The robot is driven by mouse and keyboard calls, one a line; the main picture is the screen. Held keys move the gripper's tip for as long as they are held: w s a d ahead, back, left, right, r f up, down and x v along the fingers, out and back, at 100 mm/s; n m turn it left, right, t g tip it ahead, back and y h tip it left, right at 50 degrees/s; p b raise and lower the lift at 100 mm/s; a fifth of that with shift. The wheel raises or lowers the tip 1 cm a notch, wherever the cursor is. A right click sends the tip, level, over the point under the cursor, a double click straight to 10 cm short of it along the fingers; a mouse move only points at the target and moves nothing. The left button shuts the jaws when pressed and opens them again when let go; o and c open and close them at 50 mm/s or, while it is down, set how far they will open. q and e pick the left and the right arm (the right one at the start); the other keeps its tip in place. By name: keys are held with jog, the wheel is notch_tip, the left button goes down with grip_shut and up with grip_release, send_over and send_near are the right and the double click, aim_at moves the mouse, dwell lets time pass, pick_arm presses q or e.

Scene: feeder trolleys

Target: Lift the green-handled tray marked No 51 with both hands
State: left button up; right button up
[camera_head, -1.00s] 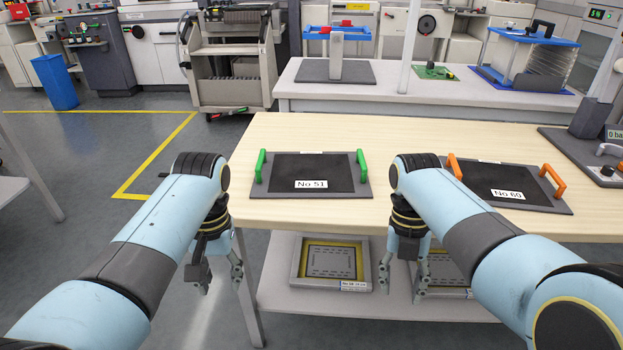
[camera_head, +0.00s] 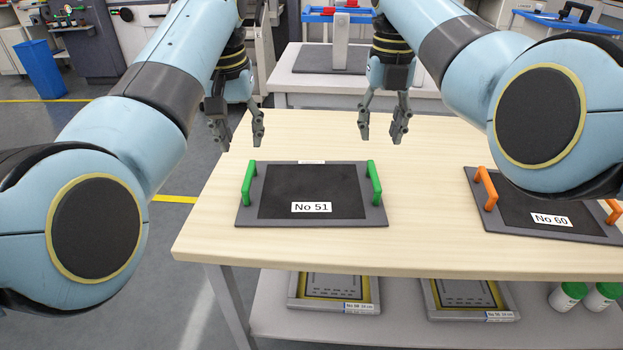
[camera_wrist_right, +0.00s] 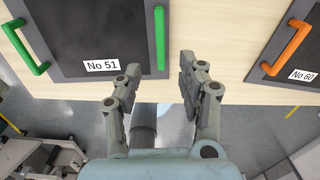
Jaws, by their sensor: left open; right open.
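The dark grey tray marked No 51 (camera_head: 275,217) lies flat on the wooden table, with a green handle at its left end (camera_head: 249,184) and another at its right end (camera_head: 374,184). My left gripper (camera_head: 240,140) is open and empty, raised above and behind the left green handle. My right gripper (camera_head: 381,134) is open and empty, above and behind the right green handle. In the right wrist view, the right gripper (camera_wrist_right: 155,75) shows its fingers apart near the right green handle (camera_wrist_right: 160,38), with nothing between them that I can see being gripped.
A second tray marked No 60 (camera_head: 510,228), with orange handles, lies to the right on the wooden table (camera_head: 430,245). A shelf (camera_head: 400,325) below holds framed plates and white jars with green lids (camera_head: 567,296). A white bench stands behind.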

aim_at(249, 174)
pick_arm(q)
jog(key=shift+f, duration=0.4)
pick_arm(e)
jog(key=shift+s+f, duration=0.1)
jog(key=shift+f, duration=0.25)
pick_arm(q)
jog(key=f, duration=0.3)
jog(key=w+f, duration=0.1)
jog(key=f, duration=0.5)
jog(key=shift+w+f, duration=0.15)
jog(key=shift+f, duration=0.2)
pick_arm(e)
notch_tip(249, 174, down, 10)
jog(key=shift+r, duration=0.1)
pick_arm(q)
jog(key=shift+c, duration=0.2)
pick_arm(e)
jog(key=shift+s, duration=0.1)
jog(key=shift+c, duration=0.2)
pick_arm(q)
grip_shut()
pick_arm(e)
grip_shut()
pick_arm(q)
jog(key=shift+r, duration=0.1)
